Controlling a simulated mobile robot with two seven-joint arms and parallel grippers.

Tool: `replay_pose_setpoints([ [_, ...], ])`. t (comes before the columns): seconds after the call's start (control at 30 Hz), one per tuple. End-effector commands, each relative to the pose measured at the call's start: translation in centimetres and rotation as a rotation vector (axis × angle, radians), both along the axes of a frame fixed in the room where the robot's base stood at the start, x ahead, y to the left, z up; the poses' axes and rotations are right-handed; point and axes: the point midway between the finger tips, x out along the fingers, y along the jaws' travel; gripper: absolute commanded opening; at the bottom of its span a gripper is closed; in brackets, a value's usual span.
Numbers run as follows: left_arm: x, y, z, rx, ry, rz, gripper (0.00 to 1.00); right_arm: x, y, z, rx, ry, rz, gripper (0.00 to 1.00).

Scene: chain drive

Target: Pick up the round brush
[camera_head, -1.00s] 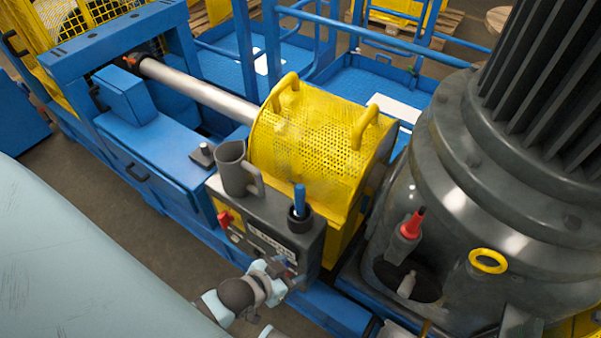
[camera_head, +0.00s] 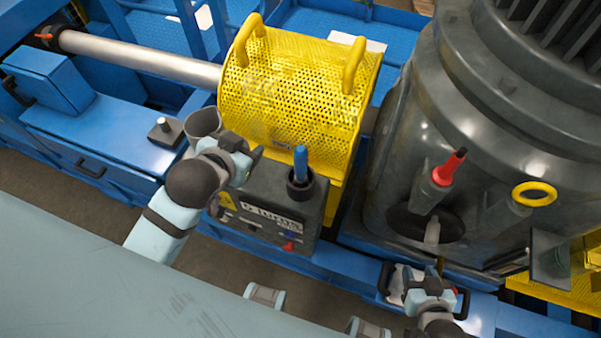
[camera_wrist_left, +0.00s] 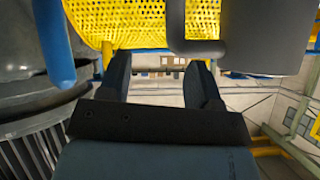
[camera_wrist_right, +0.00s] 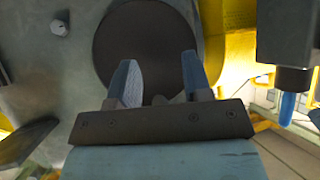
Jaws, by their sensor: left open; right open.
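A blue handle (camera_head: 300,160) stands upright in a dark cup (camera_head: 301,188) on the grey control box (camera_head: 262,215). It may be the round brush; any brush head is hidden in the cup. My left gripper (camera_head: 250,160) is open and empty above the box, left of the blue handle and beside the grey mug (camera_head: 203,122). In the left wrist view the blue handle (camera_wrist_left: 52,42) is left of the open fingers (camera_wrist_left: 160,80) and the mug is right. My right gripper (camera_head: 432,272) is low in front of the motor; its open fingers (camera_wrist_right: 160,78) hold nothing.
The yellow mesh guard (camera_head: 290,90) stands behind the box. The large grey motor (camera_head: 480,140) is at the right, with a red-tipped fitting (camera_head: 440,175) and a yellow ring (camera_head: 534,193). A dark block with a knob (camera_head: 165,132) sits on the blue frame at the left.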

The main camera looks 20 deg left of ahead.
Motion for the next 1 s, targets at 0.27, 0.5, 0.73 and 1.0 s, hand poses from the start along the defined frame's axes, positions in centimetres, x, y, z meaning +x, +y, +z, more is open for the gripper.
replay_pose_setpoints([
  [0.27,6.2,-4.0,10.4,0.017,-0.524,-0.115,0.58,0.1,-0.3,-0.1,-0.005,0.000,-0.002,0.45],
  [0.5,5.3,-13.8,24.8,0.054,-1.265,-0.540,0.58,0.0,-0.2,-0.3,-0.003,0.000,-0.001,0.45],
  [0.73,-3.6,-23.5,27.2,0.235,-1.747,-1.351,0.58,0.0,0.0,-0.4,0.001,0.001,-0.001,0.45],
  [1.0,-5.5,-23.3,16.0,0.824,-1.412,-2.478,0.58,0.0,0.1,-0.5,0.001,0.001,0.000,0.45],
])
